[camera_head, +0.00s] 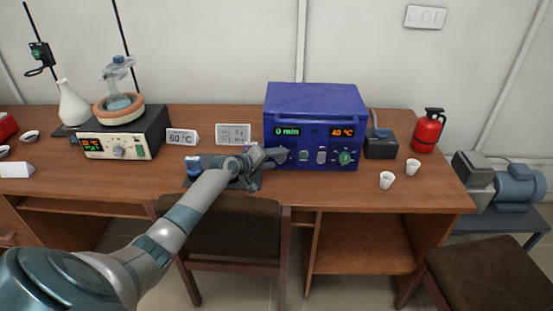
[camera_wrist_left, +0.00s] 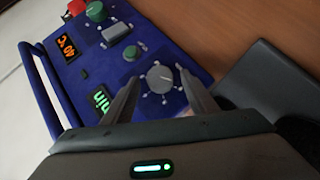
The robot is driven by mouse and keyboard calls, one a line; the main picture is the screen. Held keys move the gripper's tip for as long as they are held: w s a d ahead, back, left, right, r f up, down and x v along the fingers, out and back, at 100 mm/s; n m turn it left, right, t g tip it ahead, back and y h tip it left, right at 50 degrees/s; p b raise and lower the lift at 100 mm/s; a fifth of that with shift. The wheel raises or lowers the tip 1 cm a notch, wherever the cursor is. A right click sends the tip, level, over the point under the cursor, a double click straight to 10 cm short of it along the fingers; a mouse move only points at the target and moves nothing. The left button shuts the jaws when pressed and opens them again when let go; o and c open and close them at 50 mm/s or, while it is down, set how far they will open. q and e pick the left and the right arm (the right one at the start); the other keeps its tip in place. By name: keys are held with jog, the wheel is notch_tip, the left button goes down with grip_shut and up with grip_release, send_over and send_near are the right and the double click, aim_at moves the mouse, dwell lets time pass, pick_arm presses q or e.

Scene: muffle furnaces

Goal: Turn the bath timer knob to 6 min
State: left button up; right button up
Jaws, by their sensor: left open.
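The blue bath (camera_head: 315,97) stands on the wooden bench. Its timer display (camera_head: 287,132) reads 0 min and its temperature display (camera_head: 343,132) reads 40 °C. My left gripper (camera_head: 281,154) is at the lower left of the bath's front and hides the timer knob in the head view. In the left wrist view the round grey timer knob (camera_wrist_left: 160,79) with a white pointer mark lies between the tips of my open left gripper (camera_wrist_left: 158,83). A gap shows on both sides of the knob. My right gripper is not in view.
A green knob (camera_head: 344,158) and a white switch (camera_head: 321,157) are right of the timer knob. Two white cups (camera_head: 387,180) and a red extinguisher (camera_head: 428,130) stand right.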

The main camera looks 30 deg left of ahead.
pick_arm(q)
jog(key=shift+w+f, duration=0.2)
jog(key=shift+w, duration=0.3)
jog(key=shift+c, duration=0.4)
jog(key=c, duration=1)
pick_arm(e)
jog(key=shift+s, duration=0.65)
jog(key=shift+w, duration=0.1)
